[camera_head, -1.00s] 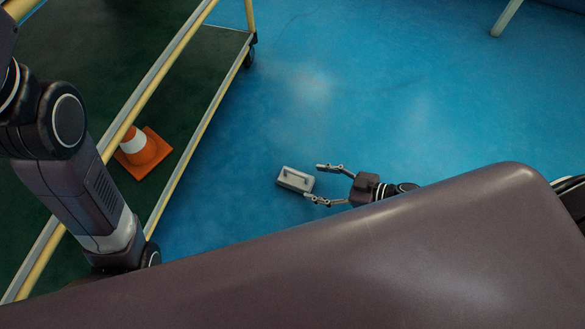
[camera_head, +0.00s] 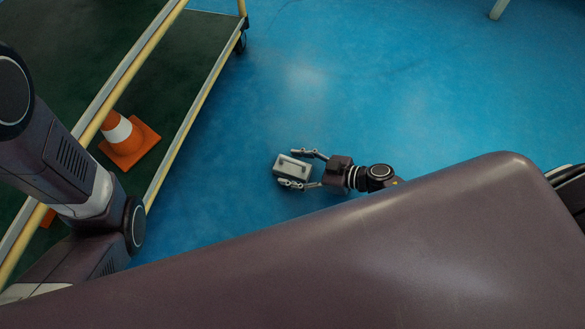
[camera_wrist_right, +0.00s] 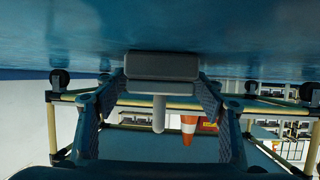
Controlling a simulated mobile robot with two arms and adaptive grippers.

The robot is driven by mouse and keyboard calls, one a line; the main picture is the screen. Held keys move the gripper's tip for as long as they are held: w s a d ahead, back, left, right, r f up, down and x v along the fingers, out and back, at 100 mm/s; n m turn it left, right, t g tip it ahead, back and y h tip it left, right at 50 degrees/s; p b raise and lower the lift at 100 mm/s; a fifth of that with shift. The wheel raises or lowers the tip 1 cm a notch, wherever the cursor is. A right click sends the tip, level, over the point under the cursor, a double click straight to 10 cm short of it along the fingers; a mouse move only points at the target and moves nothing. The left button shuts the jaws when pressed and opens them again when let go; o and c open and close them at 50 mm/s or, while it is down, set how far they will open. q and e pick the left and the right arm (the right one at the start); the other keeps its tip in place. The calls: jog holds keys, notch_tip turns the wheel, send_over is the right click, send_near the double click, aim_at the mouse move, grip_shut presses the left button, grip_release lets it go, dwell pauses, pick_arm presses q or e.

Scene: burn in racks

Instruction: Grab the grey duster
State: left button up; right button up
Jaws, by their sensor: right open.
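The grey duster (camera_head: 291,166) is a small block with a handle on top, lying on the blue floor in the head view. My right gripper (camera_head: 296,168) is open, with one finger along each side of the duster. In the right wrist view the duster (camera_wrist_right: 162,68) is straight ahead between the two open fingers (camera_wrist_right: 160,105), its handle pointing down in the picture. I cannot tell whether either finger touches it. My left arm comes in at the left of the head view, and its gripper is out of sight.
A dark green cart with yellow rails (camera_head: 193,108) stands on the left, carrying an orange and white cone (camera_head: 128,139). The cone also shows in the right wrist view (camera_wrist_right: 188,128). The blue floor (camera_head: 400,90) beyond the duster is clear.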

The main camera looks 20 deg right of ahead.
jog(key=shift+c, duration=0.5)
jog(key=c, duration=1.5)
jog(key=shift+c, duration=0.2)
jog(key=shift+r, duration=0.1)
